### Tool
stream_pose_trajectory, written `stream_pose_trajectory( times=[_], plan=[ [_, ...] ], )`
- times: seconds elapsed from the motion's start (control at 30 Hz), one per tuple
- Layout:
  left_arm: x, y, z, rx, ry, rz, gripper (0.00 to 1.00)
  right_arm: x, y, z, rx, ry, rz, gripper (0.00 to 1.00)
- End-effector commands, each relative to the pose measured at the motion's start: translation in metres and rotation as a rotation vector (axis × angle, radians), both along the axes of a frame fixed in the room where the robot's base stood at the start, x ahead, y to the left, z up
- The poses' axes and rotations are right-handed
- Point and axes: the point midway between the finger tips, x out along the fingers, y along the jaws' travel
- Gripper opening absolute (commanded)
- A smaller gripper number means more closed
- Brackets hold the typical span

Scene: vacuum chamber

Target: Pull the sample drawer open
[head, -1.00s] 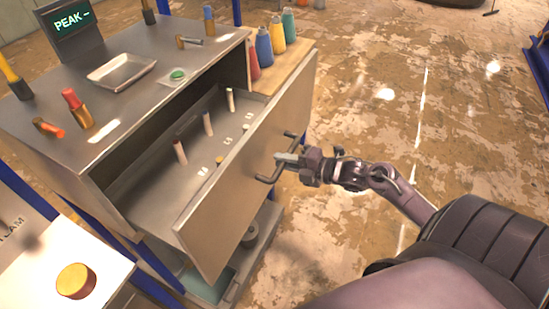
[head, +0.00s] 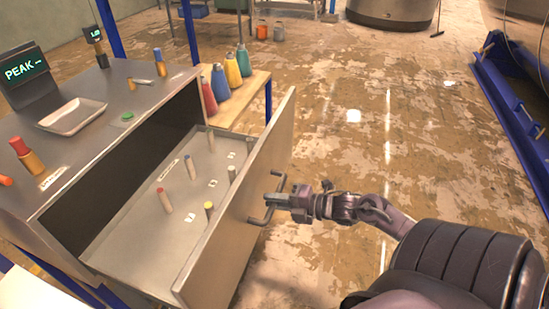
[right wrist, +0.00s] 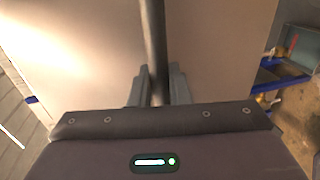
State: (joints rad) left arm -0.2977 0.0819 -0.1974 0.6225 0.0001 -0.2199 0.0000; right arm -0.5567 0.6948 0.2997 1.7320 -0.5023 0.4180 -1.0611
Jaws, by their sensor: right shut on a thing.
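The sample drawer (head: 240,205) stands well out from the metal cabinet, with its inside in plain view. My right gripper (head: 290,200) is shut on the handle. In the right wrist view the handle bar (right wrist: 156,60) runs between the two fingers, with the pale front panel behind it. My left gripper is not in view.
The cabinet top holds a metal tray (head: 72,116), a PEAK display (head: 25,70) and small tools. Several coloured bottles, including a yellow one (head: 232,70), stand on a wooden shelf behind the drawer. The floor (head: 350,140) to the right is clear up to a blue frame (head: 510,120).

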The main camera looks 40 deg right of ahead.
Motion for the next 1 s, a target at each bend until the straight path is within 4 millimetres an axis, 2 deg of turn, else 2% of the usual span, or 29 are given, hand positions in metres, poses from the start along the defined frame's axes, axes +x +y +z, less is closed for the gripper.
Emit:
stream_pose_trajectory(
  times=[0.03, 0.17, 0.5, 1.0],
  plan=[
    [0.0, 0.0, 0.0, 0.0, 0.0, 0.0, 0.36, -0.001, 0.0, -0.002, 0.0, 0.005, 0.001, 0.2],
    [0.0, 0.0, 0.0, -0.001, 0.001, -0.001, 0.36, 0.0, 0.0, -0.001, 0.0, 0.004, 0.0, 0.35],
    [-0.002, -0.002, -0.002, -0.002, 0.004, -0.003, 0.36, -0.003, -0.002, 0.0, -0.001, 0.002, -0.001, 0.35],
    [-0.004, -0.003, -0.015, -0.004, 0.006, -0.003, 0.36, -0.059, -0.034, 0.011, -0.001, 0.004, -0.001, 0.35]
  ],
)
